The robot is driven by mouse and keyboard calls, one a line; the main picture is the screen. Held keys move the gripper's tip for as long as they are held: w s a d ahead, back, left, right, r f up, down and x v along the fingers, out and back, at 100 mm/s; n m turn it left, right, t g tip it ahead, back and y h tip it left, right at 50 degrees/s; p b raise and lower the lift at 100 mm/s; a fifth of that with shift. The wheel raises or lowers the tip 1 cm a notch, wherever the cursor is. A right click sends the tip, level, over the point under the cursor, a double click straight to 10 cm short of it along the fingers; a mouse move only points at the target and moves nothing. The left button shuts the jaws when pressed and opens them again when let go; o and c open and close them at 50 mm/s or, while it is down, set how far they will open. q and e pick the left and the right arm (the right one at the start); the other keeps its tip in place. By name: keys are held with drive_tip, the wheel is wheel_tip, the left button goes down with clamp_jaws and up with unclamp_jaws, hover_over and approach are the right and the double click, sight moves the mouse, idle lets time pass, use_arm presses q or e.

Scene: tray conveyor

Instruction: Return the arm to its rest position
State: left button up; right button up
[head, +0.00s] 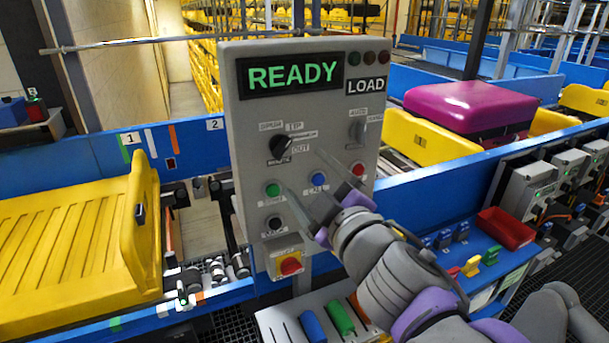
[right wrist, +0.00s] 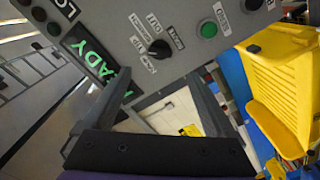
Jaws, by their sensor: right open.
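My right gripper (head: 303,171) is open and empty in front of the grey control panel (head: 247,135). Its two fingers point toward the panel face, between the black mode knob (head: 282,147) and the blue button (head: 318,179). I cannot tell whether a fingertip touches the panel. The panel's display (head: 290,75) reads READY in green, beside a LOAD label. In the right wrist view the open fingers (right wrist: 158,78) spread wide with nothing between them; the panel is above, with the knob (right wrist: 159,49) and green button (right wrist: 208,29). My left gripper is not in view.
A yellow tray (head: 75,245) sits at the left on the conveyor. A magenta suitcase (head: 470,105) lies in another yellow tray behind the panel. A blue side rail (head: 425,190) runs to the right. A red bin (head: 505,228) stands below it. A red stop button (head: 290,265) sits under the panel.

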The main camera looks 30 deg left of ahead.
drive_tip(key=shift+w, duration=0.1)
idle(0.3)
drive_tip(key=w+d+f+m+h, duration=0.1)
drive_tip(key=d+f+m+h, duration=0.55)
drive_tip(key=d+f, duration=0.6)
drive_tip(key=w+d+f+m+h, duration=0.1)
drive_tip(key=d+f+m+h, duration=0.7)
drive_tip(key=d, duration=0.7)
drive_tip(key=s+d+f+m+g, duration=0.2)
drive_tip(key=s+d+f, duration=0.3)
drive_tip(key=s+f, duration=0.3)
drive_tip(key=s+d+f+m+g, duration=0.3)
drive_tip(key=s+f, duration=0.5)
drive_tip(key=f, duration=0.3)
drive_tip(key=shift+d+f+g+y, duration=0.3)
drive_tip(key=shift+d+g+y, duration=0.15)
drive_tip(key=shift+d+g, duration=0.4)
drive_tip(key=shift+d+t, duration=0.1)
drive_tip(key=shift+t, duration=0.15)
